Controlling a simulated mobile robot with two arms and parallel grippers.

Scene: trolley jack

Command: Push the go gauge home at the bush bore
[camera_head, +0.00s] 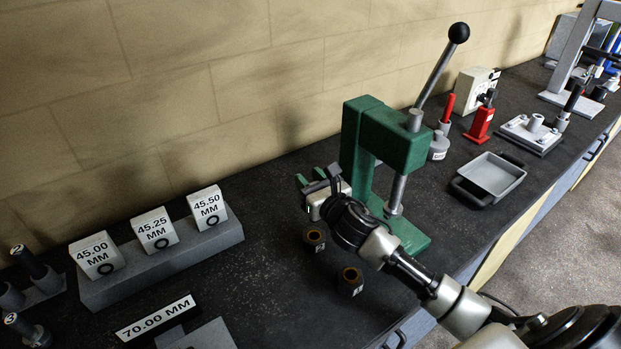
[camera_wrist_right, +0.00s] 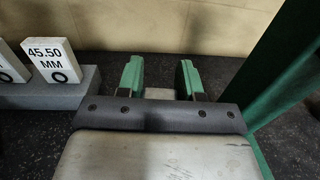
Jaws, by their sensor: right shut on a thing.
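My right gripper (camera_head: 312,178) is left of the green press, low over the dark bench; its two green-tipped fingers also show in the right wrist view (camera_wrist_right: 161,78). They stand a little apart, with a small grey thing (camera_wrist_right: 160,94) between them near their base, mostly hidden by the gripper body. I cannot tell whether it is the go gauge. Two short dark bushes with brass-coloured bores, one (camera_head: 314,237) and another (camera_head: 351,280), stand on the bench below the right wrist. A light plate with a round boss (camera_head: 533,124) sits farther right. My left gripper is out of view.
The green arbor press (camera_head: 392,140) with its raised lever stands close beside my right wrist. A grey block (camera_head: 165,262) carries three size tags at left. Black-handled gauges (camera_head: 36,265) stand at far left. A grey tray (camera_head: 490,177) lies right of the press.

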